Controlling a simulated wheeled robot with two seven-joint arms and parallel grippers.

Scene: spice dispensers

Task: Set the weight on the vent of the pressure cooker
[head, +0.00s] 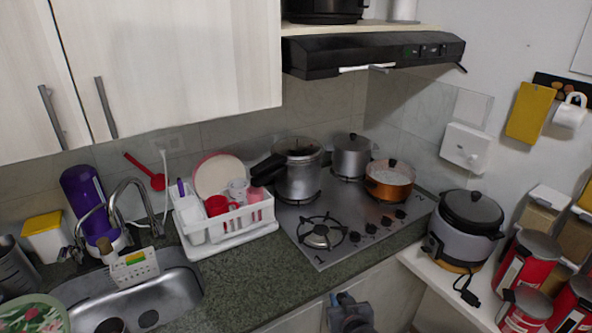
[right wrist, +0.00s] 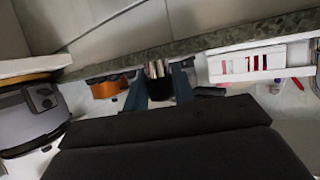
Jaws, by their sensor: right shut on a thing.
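My right gripper (head: 347,301) is low in front of the counter edge, well apart from the cooker. In the right wrist view its two fingers (right wrist: 160,86) are shut on a small dark thing, the weight (right wrist: 160,93), whose shape is unclear. My left gripper is not in view.
A silver pot (head: 351,158) and an orange pot (head: 390,184) stand right of the cooker. A white dish rack (head: 228,221) is left of the cooktop (head: 372,250). A range hood (head: 375,52) hangs above. The counter (head: 250,275) in front of the rack is clear.

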